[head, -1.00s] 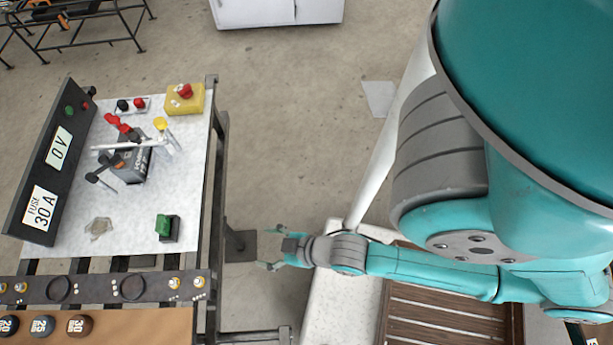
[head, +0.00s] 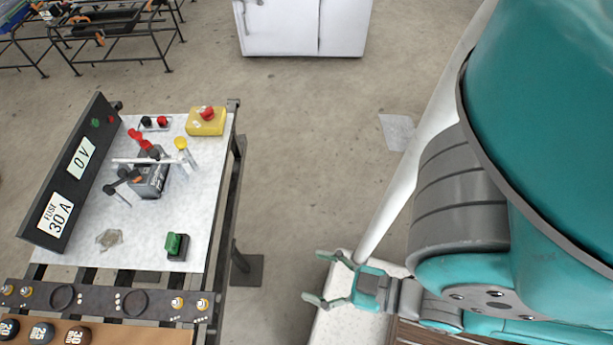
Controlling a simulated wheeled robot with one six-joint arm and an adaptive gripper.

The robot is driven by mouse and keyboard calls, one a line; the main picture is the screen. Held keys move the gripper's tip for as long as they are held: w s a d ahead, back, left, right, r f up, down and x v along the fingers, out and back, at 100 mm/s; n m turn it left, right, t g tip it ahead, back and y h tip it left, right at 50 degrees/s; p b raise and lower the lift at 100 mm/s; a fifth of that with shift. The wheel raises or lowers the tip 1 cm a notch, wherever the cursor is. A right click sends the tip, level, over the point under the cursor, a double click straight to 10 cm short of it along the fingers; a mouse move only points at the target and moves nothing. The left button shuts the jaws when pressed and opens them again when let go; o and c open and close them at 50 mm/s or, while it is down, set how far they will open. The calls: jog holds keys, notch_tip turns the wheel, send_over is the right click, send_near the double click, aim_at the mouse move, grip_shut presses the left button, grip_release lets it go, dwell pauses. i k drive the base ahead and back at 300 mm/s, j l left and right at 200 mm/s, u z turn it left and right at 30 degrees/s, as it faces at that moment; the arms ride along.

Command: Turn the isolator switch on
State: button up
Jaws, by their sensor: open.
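A yellow box with a red knob (head: 206,121) sits at the far right corner of the white bench top (head: 205,200); it looks like an isolator switch, but its on/off position is too small to read. A green switch on a black base (head: 177,246) sits near the front right of the same top. The panel at the left carries a white "0 V" display (head: 81,159). My gripper (head: 314,277) is open and empty, its fingers pointing left. It is right of the bench, apart from both switches.
A front rail holds rings and terminals.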

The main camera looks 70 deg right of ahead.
aim_at(208, 114)
jog(key=i+l+z, duration=0.5)
jog(key=i+l+u, duration=0.3)
jog(key=u, duration=0.15)
jog(key=i, duration=0.05)
